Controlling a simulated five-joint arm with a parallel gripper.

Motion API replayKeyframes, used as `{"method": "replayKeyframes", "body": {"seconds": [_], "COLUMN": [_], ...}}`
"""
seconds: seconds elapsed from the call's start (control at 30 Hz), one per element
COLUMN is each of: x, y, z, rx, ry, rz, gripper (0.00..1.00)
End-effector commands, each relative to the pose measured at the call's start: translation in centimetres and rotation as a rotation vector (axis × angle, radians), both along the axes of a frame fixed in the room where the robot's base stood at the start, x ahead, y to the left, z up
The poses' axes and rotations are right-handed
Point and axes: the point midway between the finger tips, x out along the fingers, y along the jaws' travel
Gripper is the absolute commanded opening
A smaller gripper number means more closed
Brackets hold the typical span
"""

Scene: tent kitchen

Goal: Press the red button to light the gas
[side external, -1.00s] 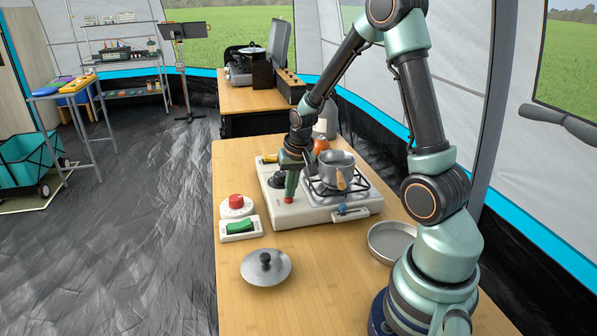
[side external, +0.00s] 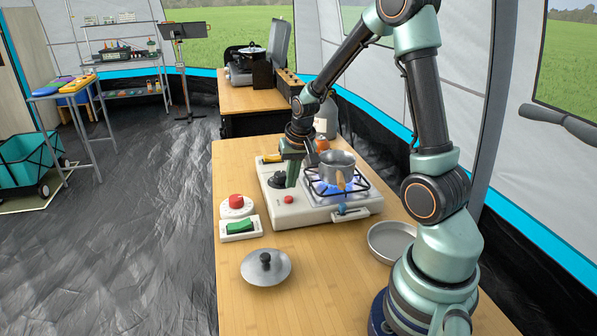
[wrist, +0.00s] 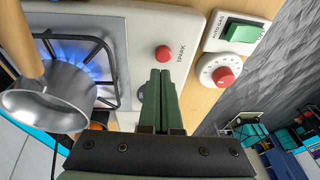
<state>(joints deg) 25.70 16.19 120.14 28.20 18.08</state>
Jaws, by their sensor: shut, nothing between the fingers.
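The red button (side external: 289,199) sits on the front panel of the white gas stove (side external: 302,217). In the wrist view the red button (wrist: 163,53) has the word "SPARK" beside it and is uncovered. My gripper (side external: 291,184) is shut and empty, just above and behind the button, apart from it. In the wrist view the shut green fingertips (wrist: 160,73) point toward the button with a small gap in the picture. A blue flame (wrist: 83,57) burns on the burner under the grate, beside the metal saucepan (wrist: 45,100).
A dial with a red knob (side external: 236,202) and a green rocker switch (side external: 240,226) stand left of the stove. A pot lid (side external: 266,267) and a round pan (side external: 390,242) lie on the wooden table. Bare tabletop lies between them.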

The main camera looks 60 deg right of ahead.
Motion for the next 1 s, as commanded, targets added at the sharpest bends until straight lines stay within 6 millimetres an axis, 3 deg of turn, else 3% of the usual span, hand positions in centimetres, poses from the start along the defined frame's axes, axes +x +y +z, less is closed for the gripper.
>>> {"method": "replayKeyframes", "body": {"seconds": [0.3,0.5,1.0], "x": [-1.1,-1.7,-2.0], "y": [0.8,1.2,1.4], "z": [6.2,8.8,9.8], "rx": [-0.003,-0.002,-0.001], "ry": [-0.010,-0.008,-0.006], "rz": [0.001,0.002,0.002], "gripper": [0.00,0.00,0.00]}}
